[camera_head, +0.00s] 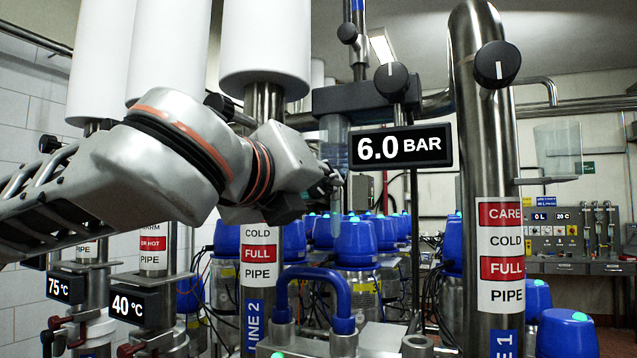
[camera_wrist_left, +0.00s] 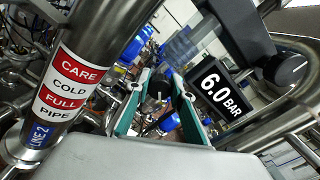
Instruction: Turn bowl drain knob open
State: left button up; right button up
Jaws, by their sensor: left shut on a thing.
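My left gripper (camera_head: 328,183) comes in from the left and ends just left of the 6.0 BAR display. In the left wrist view its two teal-edged fingers (camera_wrist_left: 158,104) stand either side of a small dark knob (camera_wrist_left: 158,88), and the gripper is shut on it. In the head view that knob is hidden by the gripper, and its angle cannot be told. No label shows which knob is the bowl drain one. My right gripper is not in view.
The 6.0 BAR display (camera_head: 402,147) is close right of the gripper, with a black knob (camera_head: 391,80) above it. Another black knob (camera_head: 497,64) sits on the right steel pipe (camera_head: 480,150). Blue-topped units (camera_head: 355,241) fill the space behind. White cylinders (camera_head: 265,45) hang above my arm.

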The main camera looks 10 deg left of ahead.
pick_arm(q)
jog(key=n, duration=0.5)
jog(key=shift+f, duration=0.15)
jog(key=shift+n, duration=1.9)
jog(key=o, duration=1.1)
jog(key=shift+o, duration=0.2)
jog(key=s+a, duration=0.2)
jog(key=s, duration=0.9)
jog(key=shift+s+a, duration=0.15)
jog(key=shift+s, duration=0.2)
